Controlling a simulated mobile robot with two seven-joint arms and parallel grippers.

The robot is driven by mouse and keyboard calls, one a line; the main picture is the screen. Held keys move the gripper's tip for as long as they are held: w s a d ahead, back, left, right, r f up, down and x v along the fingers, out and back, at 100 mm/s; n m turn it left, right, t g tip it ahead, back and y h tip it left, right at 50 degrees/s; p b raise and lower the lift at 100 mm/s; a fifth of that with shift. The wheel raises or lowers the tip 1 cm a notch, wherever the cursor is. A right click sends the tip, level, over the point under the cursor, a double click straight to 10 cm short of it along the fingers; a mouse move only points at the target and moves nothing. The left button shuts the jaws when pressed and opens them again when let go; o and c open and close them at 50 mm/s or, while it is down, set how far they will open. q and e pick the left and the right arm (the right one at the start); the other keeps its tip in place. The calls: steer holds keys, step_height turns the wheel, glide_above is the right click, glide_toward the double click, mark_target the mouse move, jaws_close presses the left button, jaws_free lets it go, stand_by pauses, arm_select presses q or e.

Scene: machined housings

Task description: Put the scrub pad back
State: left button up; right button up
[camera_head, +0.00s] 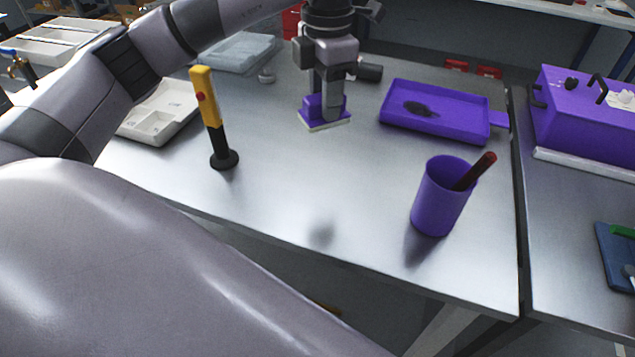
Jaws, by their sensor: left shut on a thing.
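The scrub pad (314,122) has a purple top and a pale, flat underside. It is in the upper middle of the head view, left of the purple tray (455,133). My left gripper (327,103) points down and is shut on the purple top. The pad is level, at or just above the metal table; I cannot tell whether it touches. The fingers hide part of the pad's top. My right gripper is not in view.
A purple cup (437,205) with a dark red handle (478,170) in it stands front right. A yellow and black tool (209,115) stands upright on the left. A white tray (160,118) is behind it. A purple box (590,120) is far right. The table's middle is clear.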

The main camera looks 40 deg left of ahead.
arm_select(q)
steer(key=n, duration=0.1)
steer(key=r+n, duration=0.1)
steer(key=a+n, duration=0.1)
steer(key=n, duration=0.1)
steer(key=shift+w+r, duration=0.15)
steer(key=shift+r, duration=0.2)
steer(key=n, duration=0.1)
steer(key=r+n, duration=0.1)
steer(key=n, duration=0.2)
steer(key=shift+w+a+r, duration=0.1)
steer(key=shift+a+r, duration=0.15)
steer(key=shift+a, duration=0.1)
steer(key=shift+n, duration=0.3)
step_height(320, 180, down, 15)
steer(key=shift+f+b, duration=0.1)
steer(key=shift+b, duration=0.7)
steer(key=shift+f, duration=2.35)
steer(key=shift+f, duration=0.1)
steer(key=o, duration=1)
